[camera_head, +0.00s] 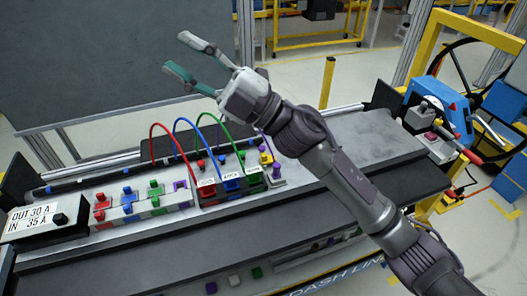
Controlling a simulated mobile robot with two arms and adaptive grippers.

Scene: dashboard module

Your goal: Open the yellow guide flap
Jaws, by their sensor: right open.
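A small yellow part (265,157) shows at the right end of the row of coloured connectors, partly beside my right arm. I cannot tell for sure whether it is the guide flap or whether it is open or shut. My right gripper (175,53) is open and empty, with its fingers pointing to the upper left. It is held above and beyond the module, in front of the grey panel, apart from the yellow part. My left gripper is not in view.
Red, blue and green cables arch up from the labelled connector blocks (231,185). A black box (45,219) marked OUT 30 A, IN 35 A stands at the left. A grey panel (90,65) rises behind. The grey bench surface (365,130) at the right is mostly clear.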

